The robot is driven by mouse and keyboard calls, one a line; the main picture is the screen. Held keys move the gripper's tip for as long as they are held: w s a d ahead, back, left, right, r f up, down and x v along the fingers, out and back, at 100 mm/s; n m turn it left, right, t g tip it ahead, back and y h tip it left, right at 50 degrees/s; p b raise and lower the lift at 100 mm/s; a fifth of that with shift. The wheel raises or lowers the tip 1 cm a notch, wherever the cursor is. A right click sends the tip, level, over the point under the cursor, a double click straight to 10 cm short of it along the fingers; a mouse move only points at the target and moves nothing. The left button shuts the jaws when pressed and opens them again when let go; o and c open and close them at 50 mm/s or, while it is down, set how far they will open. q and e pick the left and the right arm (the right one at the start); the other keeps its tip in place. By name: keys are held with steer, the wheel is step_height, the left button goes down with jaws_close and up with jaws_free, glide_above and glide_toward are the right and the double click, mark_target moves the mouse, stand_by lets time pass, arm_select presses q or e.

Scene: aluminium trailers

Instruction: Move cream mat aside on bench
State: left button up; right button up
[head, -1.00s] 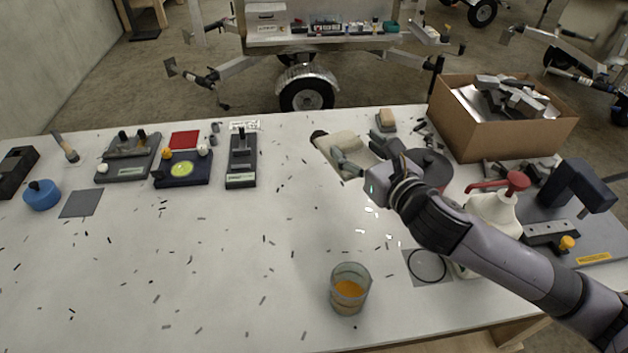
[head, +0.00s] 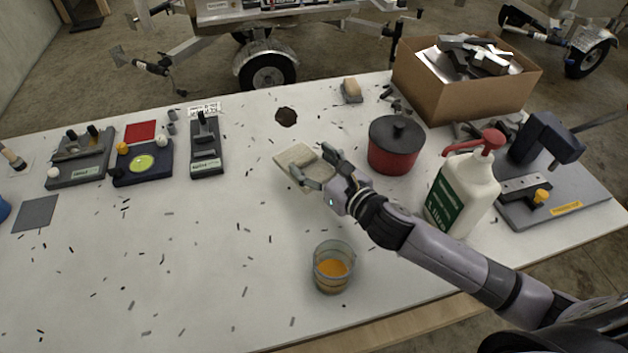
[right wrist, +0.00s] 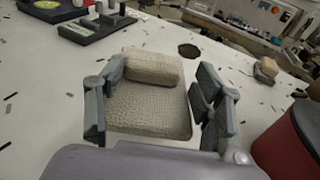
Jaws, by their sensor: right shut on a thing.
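The cream mat (head: 292,154) is a small textured pad lying on the white bench (head: 240,250), left of the red pot. In the right wrist view the mat (right wrist: 150,112) has a raised, rolled or folded band along its far side. My right gripper (head: 311,163) is at the mat and shut on it. In the right wrist view its fingers (right wrist: 160,72) stand on either side of the mat. A dark round patch (head: 286,117) shows on the bench beyond the mat, apart from it. My left gripper is out of view.
The red pot (head: 395,150), white pump bottle (head: 462,195) and glass of orange liquid (head: 333,268) stand around my right arm. A cardboard box (head: 470,105) is at the back right. Small devices (head: 143,165) sit at left. The left-middle bench is open, with scattered dark bits.

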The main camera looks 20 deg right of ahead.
step_height(320, 180, down, 4)
steer(key=shift+f+b, duration=0.1)
steer(key=shift+b, duration=0.25)
steer(key=shift+f, duration=0.5)
steer(key=shift+f, duration=0.2)
steer(key=o, duration=1.1)
steer(key=shift+r, duration=0.1)
steer(key=shift+o, duration=0.2)
